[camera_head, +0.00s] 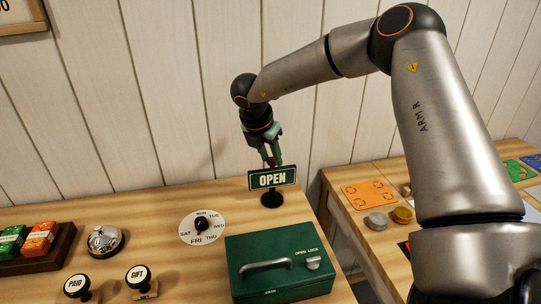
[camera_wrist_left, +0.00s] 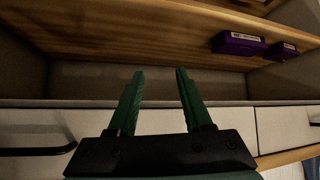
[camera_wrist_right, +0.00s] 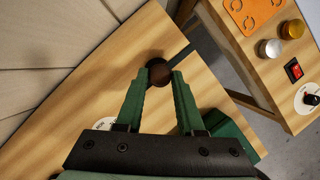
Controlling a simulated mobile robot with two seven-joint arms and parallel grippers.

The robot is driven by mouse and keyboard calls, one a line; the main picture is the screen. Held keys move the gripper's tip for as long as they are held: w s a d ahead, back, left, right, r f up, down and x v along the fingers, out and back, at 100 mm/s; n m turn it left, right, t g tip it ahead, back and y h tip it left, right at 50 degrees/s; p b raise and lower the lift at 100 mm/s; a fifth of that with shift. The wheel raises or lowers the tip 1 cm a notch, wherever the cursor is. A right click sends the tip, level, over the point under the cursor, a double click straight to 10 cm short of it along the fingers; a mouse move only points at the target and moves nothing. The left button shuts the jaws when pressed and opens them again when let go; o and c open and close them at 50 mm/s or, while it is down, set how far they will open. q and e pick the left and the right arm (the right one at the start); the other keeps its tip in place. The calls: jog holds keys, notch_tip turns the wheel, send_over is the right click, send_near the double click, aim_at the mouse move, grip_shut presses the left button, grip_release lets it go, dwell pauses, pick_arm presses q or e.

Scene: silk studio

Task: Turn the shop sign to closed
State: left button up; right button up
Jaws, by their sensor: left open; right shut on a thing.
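The shop sign (camera_head: 272,179) stands upright on a small dark stand at the back of the counter in the head view, its green face reading OPEN toward me. My right gripper (camera_head: 271,160) is directly above the sign, pointing down. The sign's far face is hidden. My left gripper (camera_wrist_left: 158,78) is open and empty in the left wrist view, facing a wooden shelf unit; it is outside the head view.
A green cash box (camera_head: 278,266) sits in front of the sign. A second table (camera_head: 345,188) stands right, across a gap. The wall is close behind.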

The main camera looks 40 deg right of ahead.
grip_shut()
